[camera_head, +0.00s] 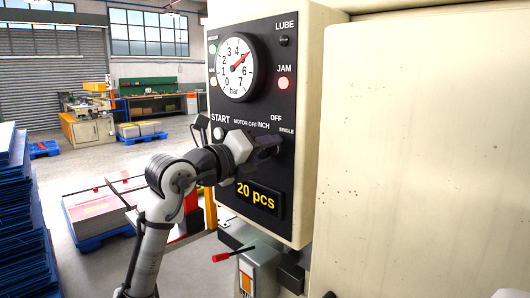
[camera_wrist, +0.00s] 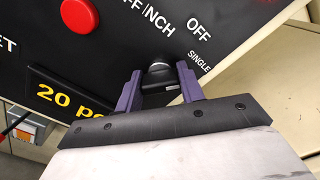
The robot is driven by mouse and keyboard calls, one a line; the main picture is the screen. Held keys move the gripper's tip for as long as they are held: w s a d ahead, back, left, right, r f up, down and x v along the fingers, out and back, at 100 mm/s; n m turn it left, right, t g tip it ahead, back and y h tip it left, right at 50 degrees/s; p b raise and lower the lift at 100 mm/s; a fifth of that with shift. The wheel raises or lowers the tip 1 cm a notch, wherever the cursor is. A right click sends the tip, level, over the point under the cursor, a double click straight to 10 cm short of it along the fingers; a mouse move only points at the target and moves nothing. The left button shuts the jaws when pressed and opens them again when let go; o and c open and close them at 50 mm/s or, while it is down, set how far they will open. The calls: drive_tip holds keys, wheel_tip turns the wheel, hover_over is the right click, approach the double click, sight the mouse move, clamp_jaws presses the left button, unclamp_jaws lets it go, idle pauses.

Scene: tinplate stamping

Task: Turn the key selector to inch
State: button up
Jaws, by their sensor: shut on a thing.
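The black key selector (camera_wrist: 157,86) is on the black control panel (camera_head: 284,185), under the labels INCH, OFF and SINGLE. My gripper (camera_wrist: 160,69) has its two purple fingers on either side of the selector's key and is shut on it. In the head view my gripper (camera_head: 268,143) is at the panel face, below the INCH and OFF labels, and hides the selector. Which label the key points at cannot be told.
A red button (camera_wrist: 79,15) lies left of the selector. A "20 pcs" display (camera_head: 256,194) is below. A red-handled lever (camera_head: 233,254) sticks out underneath.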

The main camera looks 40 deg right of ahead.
drive_tip(key=n+b, duration=0.1)
drive_tip(key=n, duration=0.3)
drive_tip(key=shift+f, duration=0.1)
drive_tip(key=n, duration=0.8)
drive_tip(key=shift+n, duration=2.1)
drive_tip(key=o, duration=1)
drive_tip(key=s+a+b, duration=0.1)
drive_tip(key=a+b, duration=0.3)
drive_tip(key=a, duration=0.9)
drive_tip(key=shift+a+b, duration=0.4)
